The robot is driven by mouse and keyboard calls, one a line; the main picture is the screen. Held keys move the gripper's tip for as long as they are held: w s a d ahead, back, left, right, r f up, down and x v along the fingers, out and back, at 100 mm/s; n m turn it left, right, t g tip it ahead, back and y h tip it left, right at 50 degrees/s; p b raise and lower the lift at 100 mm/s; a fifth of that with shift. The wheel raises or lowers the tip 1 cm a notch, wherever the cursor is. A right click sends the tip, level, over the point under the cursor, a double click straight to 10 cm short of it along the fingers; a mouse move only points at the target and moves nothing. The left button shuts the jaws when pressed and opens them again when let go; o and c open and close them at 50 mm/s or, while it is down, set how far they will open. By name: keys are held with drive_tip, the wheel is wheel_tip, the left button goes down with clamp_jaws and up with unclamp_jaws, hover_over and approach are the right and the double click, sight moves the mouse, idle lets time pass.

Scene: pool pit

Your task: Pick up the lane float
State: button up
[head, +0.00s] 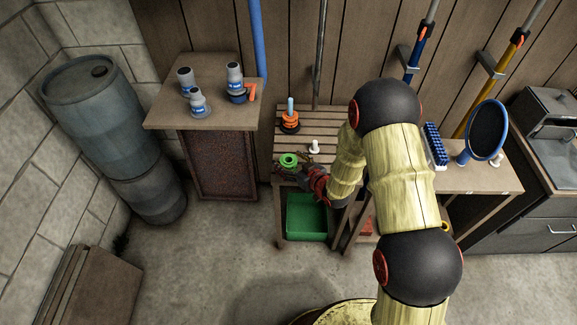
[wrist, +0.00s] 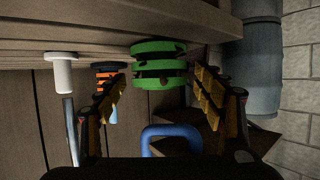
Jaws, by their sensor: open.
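The lane float, a green stack of ribbed discs (head: 289,160), stands on the slatted bench (head: 305,124) near its front left. My gripper (head: 302,170) is at the bench's front edge, just right of the float. In the wrist view, the float (wrist: 158,50) appears ahead, between the lines of my two open fingers (wrist: 158,78). The picture is inverted there, with the slats at the top. A gap shows on each side of the float, and the fingers do not visibly touch it. The float's far side is hidden.
An orange ringed piece with a blue stem (head: 290,122) stands behind the float. A white peg (head: 314,147) stands to its right. A green bin (head: 306,218) sits below the bench. A side table (head: 205,113) with bottles is at left, beside a barrel (head: 105,120).

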drive_tip(key=shift+w+a, duration=0.1)
drive_tip(key=shift+w, duration=0.1)
drive_tip(key=shift+c, duration=1)
drive_tip(key=c, duration=1.1)
drive_tip(key=shift+o, duration=0.2)
